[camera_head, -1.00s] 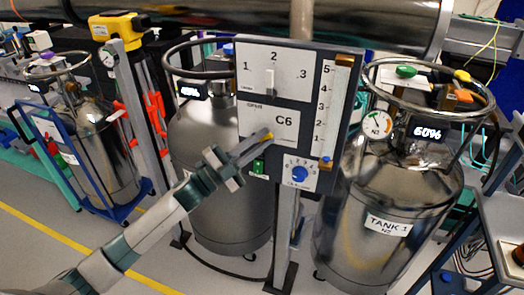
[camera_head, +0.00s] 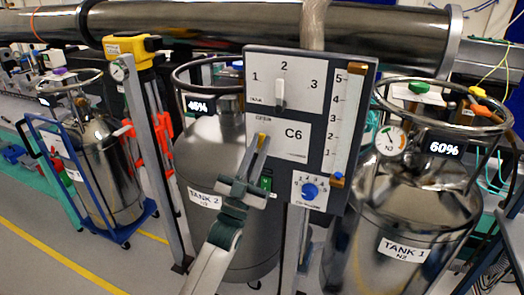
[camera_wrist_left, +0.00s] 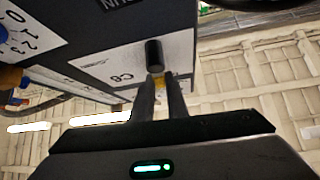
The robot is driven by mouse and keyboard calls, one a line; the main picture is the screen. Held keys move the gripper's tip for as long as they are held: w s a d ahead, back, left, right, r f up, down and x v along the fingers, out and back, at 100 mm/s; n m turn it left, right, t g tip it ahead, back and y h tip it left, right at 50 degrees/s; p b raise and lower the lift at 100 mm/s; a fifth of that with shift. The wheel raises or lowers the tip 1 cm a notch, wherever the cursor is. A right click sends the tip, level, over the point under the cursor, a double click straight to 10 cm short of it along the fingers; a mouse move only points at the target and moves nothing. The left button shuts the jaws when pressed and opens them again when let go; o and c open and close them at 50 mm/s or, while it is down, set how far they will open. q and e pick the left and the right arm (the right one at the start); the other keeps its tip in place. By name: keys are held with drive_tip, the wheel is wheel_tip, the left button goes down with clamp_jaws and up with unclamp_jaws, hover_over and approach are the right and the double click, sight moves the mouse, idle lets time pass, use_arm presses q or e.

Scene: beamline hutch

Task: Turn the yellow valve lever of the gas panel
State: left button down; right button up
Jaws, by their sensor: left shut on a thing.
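The gas panel (camera_head: 300,153) is a dark board with white plates, one marked C6. The yellow valve lever (camera_head: 262,137) is at the left of the C6 plate, mostly hidden by my gripper. My left gripper (camera_head: 260,146) reaches up from below and is shut on the lever. In the left wrist view, a yellow bit of the lever (camera_wrist_left: 160,84) shows between the fingers of my left gripper (camera_wrist_left: 160,92), beside a black cylinder (camera_wrist_left: 153,54). My right gripper is out of view.
The panel also has a white switch (camera_head: 280,94), a blue dial (camera_head: 310,191) and a level scale (camera_head: 343,110). Steel tanks stand behind it on both sides: tank 2 (camera_head: 210,165) and tank 1 (camera_head: 405,210). Floor is open at the lower left.

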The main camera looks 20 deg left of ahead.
use_arm(q)
drive_tip(key=n+y, duration=0.2)
drive_tip(key=shift+a+f+n, duration=0.1)
drive_tip(key=shift+a+n, duration=0.1)
drive_tip(key=shift+n, duration=0.1)
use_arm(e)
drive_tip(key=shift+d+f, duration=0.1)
use_arm(q)
drive_tip(key=shift+y, duration=0.4)
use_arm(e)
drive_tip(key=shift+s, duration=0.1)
use_arm(q)
drive_tip(key=c, duration=1.7)
unclamp_jaws()
drive_tip(key=shift+c, duration=0.2)
